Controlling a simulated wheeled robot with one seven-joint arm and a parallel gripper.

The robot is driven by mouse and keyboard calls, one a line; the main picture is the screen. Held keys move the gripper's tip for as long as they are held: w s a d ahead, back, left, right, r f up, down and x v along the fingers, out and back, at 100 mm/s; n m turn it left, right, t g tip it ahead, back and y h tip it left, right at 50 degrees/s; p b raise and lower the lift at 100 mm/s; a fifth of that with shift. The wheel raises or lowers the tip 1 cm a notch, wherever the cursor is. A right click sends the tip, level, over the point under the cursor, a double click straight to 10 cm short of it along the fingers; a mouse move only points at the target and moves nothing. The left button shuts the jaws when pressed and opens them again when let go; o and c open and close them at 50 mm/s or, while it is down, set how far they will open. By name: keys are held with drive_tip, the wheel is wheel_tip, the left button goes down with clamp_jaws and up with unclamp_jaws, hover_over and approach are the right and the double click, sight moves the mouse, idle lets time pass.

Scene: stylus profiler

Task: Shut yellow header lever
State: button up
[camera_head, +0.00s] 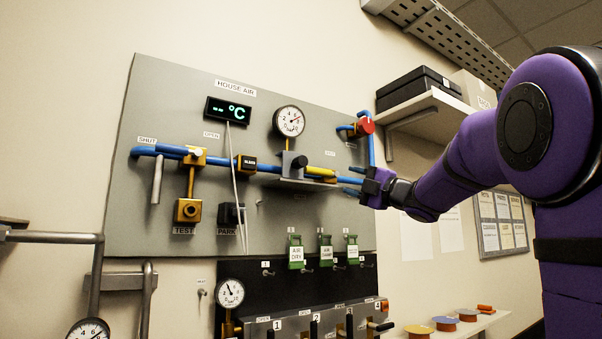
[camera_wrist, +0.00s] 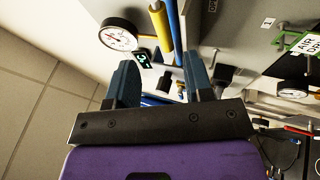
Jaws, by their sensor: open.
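The yellow header lever (camera_head: 321,170) lies roughly along the blue header pipe, just right of the grey valve block below the panel gauge. My gripper (camera_head: 352,187) is at the panel, right of the lever's free end. In the wrist view my gripper (camera_wrist: 163,72) has its two fingers spread with nothing held between them. Contact with the lever is not seen.
A round gauge (camera_head: 289,121) and a temperature display (camera_head: 228,111) sit above the pipe. A red valve (camera_head: 365,126) is at upper right. A brass TEST valve (camera_head: 188,210) is lower left. Green tags (camera_head: 295,253) hang below. A shelf (camera_head: 428,108) juts out above my forearm.

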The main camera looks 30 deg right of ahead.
sight(322, 173)
drive_tip(key=w+a+r, duration=0.1)
drive_tip(key=w, duration=0.2)
drive_tip(key=w+a+r+n+y, duration=0.1)
drive_tip(key=w+a, duration=0.1)
drive_tip(key=w, duration=0.1)
drive_tip(key=w+a+r+n+g, duration=0.1)
drive_tip(key=w+a, duration=0.1)
drive_tip(key=w, duration=0.1)
drive_tip(key=shift+w+r+y, duration=0.25)
drive_tip(key=shift+r+y, duration=0.05)
drive_tip(key=shift+r, duration=0.1)
drive_tip(key=shift+c, duration=0.2)
clamp_jaws()
